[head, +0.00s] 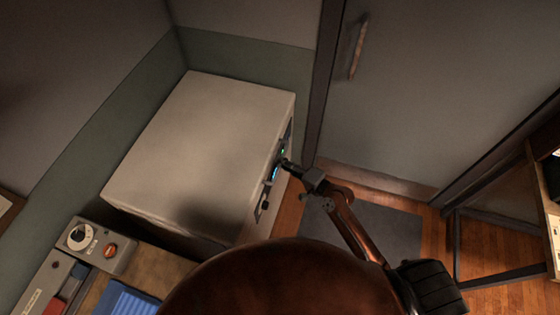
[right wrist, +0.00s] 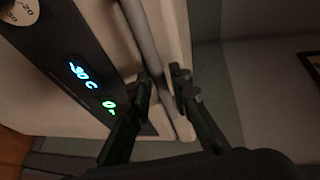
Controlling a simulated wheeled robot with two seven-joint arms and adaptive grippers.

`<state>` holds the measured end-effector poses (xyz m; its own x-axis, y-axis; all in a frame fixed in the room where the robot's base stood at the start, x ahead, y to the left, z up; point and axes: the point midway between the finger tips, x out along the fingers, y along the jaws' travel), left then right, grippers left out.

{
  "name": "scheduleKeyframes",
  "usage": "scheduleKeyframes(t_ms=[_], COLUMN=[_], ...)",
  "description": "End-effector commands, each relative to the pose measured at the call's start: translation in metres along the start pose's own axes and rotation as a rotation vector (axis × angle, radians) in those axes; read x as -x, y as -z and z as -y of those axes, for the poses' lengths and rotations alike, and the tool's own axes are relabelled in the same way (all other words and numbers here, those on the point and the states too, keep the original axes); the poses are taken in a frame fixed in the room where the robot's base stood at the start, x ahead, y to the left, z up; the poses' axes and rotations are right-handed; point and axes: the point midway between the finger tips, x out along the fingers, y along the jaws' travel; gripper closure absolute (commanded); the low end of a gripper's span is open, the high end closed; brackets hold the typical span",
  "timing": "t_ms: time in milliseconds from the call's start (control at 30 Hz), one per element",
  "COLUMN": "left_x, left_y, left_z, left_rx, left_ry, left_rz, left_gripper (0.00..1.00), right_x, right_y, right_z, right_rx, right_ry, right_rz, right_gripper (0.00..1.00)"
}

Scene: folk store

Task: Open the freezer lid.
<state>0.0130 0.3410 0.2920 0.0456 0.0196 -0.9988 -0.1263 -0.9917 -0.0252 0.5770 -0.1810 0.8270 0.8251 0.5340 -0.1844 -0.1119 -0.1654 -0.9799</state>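The white chest freezer (head: 200,140) stands against the wall, left of centre in the head view. Its flat lid (head: 215,120) looks shut. The front panel with a lit display (head: 273,174) faces right; in the right wrist view the display (right wrist: 82,74) glows blue and green. My right gripper (head: 287,163) is at the front of the freezer, near the display and lid edge. In the right wrist view its fingers (right wrist: 163,85) are apart, one on each side of the lid's front rim (right wrist: 158,75). Contact with the rim is unclear. My left gripper is not in view.
A grey control box (head: 95,247) with a dial and orange button sits at lower left, beside a blue tray (head: 125,300). A large grey door (head: 420,90) with a handle (head: 357,48) stands right of the freezer. A dark mat (head: 375,232) lies on the wooden floor.

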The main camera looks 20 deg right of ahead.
Motion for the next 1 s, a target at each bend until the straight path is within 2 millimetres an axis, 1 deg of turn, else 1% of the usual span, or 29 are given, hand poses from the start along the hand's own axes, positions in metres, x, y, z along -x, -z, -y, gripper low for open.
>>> scheduleKeyframes(t_ms=[33, 100, 200, 467, 733, 1000], left_x=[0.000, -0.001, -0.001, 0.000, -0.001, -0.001], left_y=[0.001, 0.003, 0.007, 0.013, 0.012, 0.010], left_z=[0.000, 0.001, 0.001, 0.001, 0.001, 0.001], left_rx=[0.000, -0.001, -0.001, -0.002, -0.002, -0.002], left_ry=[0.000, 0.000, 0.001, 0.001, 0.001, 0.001], left_rz=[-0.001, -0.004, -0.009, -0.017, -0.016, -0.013], left_gripper=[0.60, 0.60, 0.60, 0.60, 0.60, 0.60], right_x=[-0.007, -0.013, -0.017, -0.019, -0.019, -0.019], right_y=[0.000, -0.001, -0.001, -0.001, -0.001, -0.001], right_z=[0.000, 0.000, -0.001, 0.000, 0.000, -0.001], right_rx=[-0.002, 0.000, 0.001, 0.002, 0.002, 0.002], right_ry=[0.001, 0.000, -0.002, -0.001, -0.001, -0.001], right_rz=[0.001, 0.002, 0.002, 0.003, 0.003, 0.003], right_gripper=[0.81, 0.81, 0.81, 0.81, 0.99, 1.00])
